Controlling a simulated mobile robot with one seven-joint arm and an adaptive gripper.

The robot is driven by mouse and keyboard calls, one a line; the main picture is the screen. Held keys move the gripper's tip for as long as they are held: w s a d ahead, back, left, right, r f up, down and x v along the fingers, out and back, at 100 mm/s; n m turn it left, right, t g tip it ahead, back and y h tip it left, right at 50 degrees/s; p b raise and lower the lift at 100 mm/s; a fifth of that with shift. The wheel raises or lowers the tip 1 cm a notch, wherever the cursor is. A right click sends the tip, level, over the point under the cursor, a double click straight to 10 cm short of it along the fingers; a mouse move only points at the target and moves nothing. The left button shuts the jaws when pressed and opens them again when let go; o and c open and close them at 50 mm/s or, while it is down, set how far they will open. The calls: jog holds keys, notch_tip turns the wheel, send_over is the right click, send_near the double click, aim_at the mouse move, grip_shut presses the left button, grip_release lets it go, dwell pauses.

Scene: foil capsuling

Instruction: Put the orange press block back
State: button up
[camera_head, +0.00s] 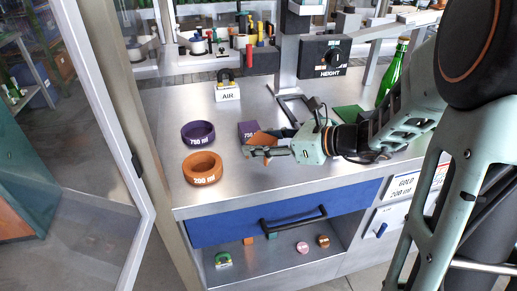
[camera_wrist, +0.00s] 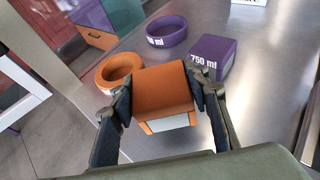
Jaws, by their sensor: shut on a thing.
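The orange press block (camera_wrist: 163,92) is between the fingers of my gripper (camera_wrist: 163,98), which is shut on it. A white patch shows on its near lower side. In the head view the block (camera_head: 265,138) is partly hidden by my gripper (camera_head: 262,147), over the steel worktop, right of the rings. I cannot tell how far it is above the surface. A purple block marked 750 ml (camera_head: 248,130) stands just behind it; it also shows in the wrist view (camera_wrist: 212,57).
An orange 200 ml ring (camera_head: 203,168) and a purple 750 ml ring (camera_head: 198,133) lie at the worktop's left. A green bottle (camera_head: 392,75) stands at back right. Below the blue drawer (camera_head: 230,229), a shelf (camera_head: 285,262) holds several small items. An AIR block (camera_head: 227,92) stands behind.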

jog(key=f, duration=0.3)
jog(key=shift+w+a+f+b, duration=0.25)
jog(key=shift+w+b, duration=0.05)
jog(key=shift+b, duration=0.05)
jog(key=shift+f, duration=0.25)
jog(key=shift+f, duration=0.1)
jog(key=shift+f, duration=0.2)
jog(key=o, duration=1.2)
jog(key=shift+r, duration=0.1)
jog(key=shift+s+d+r, duration=0.1)
jog(key=shift+d+r, duration=0.1)
jog(key=shift+r, duration=0.15)
jog(key=v, duration=1.1)
jog(key=shift+s+d+p, duration=0.2)
jog(key=shift+s+p, duration=0.05)
jog(key=shift+p, duration=0.15)
